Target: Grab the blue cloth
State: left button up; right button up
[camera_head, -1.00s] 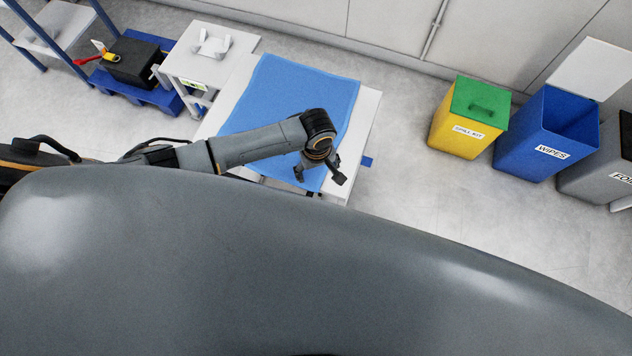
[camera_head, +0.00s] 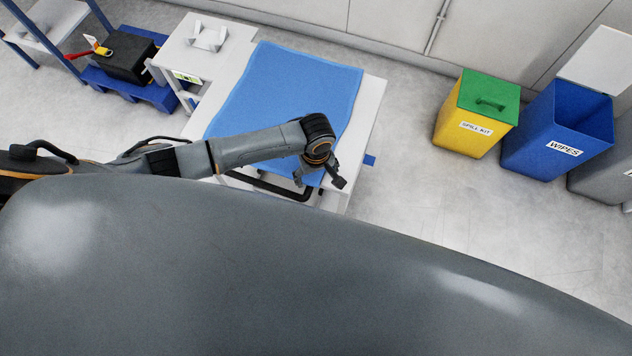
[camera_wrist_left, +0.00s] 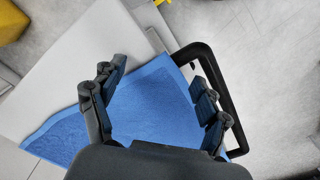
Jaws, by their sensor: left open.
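The blue cloth (camera_head: 290,85) lies spread flat on a white table (camera_head: 367,110) in the head view. Its near part is partly hidden by my left arm. My left gripper (camera_head: 322,182) is open above the cloth's near right corner area, by the table's near edge. In the left wrist view, the cloth (camera_wrist_left: 150,105) shows between and beyond the open fingers of the left gripper (camera_wrist_left: 155,95). Nothing is held between them. I cannot tell the exact height of the fingers over the cloth. My right gripper is not in view.
A black bar handle (camera_wrist_left: 222,85) runs along the table's near edge, close to my left gripper. A yellow spill kit bin (camera_head: 465,135) and a blue wipes bin (camera_head: 530,140) stand to the right. A black box (camera_head: 130,57) sits on a blue pallet at left.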

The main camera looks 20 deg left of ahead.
pick_arm(q)
jog(key=shift+f, duration=0.45)
jog(key=shift+f, duration=0.15)
